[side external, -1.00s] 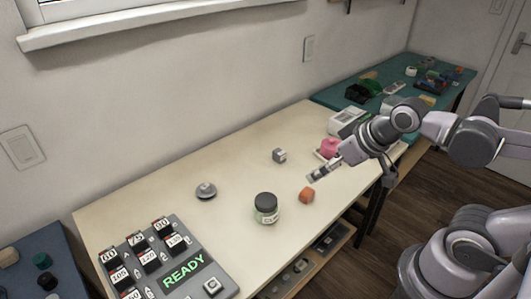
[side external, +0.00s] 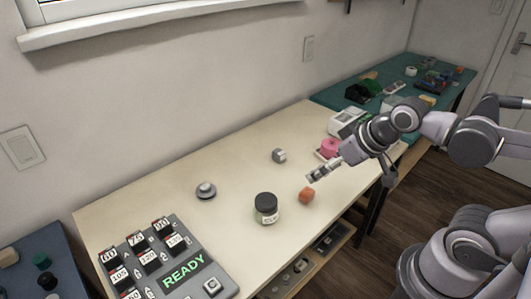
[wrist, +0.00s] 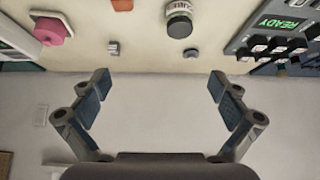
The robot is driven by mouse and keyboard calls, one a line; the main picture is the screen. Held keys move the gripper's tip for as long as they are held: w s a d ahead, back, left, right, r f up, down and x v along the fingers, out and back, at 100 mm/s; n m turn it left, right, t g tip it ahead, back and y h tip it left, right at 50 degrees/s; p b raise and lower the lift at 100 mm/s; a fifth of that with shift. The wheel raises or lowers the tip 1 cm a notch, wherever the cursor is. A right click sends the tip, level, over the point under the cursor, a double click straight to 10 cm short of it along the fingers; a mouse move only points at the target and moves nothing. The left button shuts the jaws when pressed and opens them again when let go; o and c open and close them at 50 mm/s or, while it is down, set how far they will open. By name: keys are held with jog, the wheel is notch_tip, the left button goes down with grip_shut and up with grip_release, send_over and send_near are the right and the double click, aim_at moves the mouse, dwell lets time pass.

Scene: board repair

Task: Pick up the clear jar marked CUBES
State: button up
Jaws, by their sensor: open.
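The clear jar (side external: 267,212) with a dark lid and a white label stands upright on the pale table, near its front edge in the side external view. It also shows at the top of the wrist view (wrist: 179,20), where the label is partly legible. My gripper (side external: 312,178) is above the table, to the right of the jar and apart from it. In the wrist view my gripper (wrist: 157,82) has its two fingers spread wide with nothing between them.
An orange block (side external: 306,195) lies between the jar and my gripper. A grey cube (side external: 279,155) and a round grey knob-like piece (side external: 206,190) lie farther back. A panel (side external: 183,270) reading READY is at the left.

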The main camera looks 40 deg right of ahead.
dwell(0.3)
jog(key=m+g, duration=0.7)
jog(key=m, duration=1)
send_over(266, 200)
notch_tip(266, 200, down, 8)
jog(key=shift+w+a+f, duration=0.2)
jog(key=shift+w+f, duration=0.05)
jog(key=shift+f, duration=0.4)
notch_tip(266, 200, down, 5)
jog(key=shift+s+d+f, duration=0.1)
jog(key=shift+d+f, duration=0.05)
jog(key=shift+f, duration=1.25)
jog(key=shift+s+d+f, duration=0.1)
jog(key=shift+f, duration=1.25)
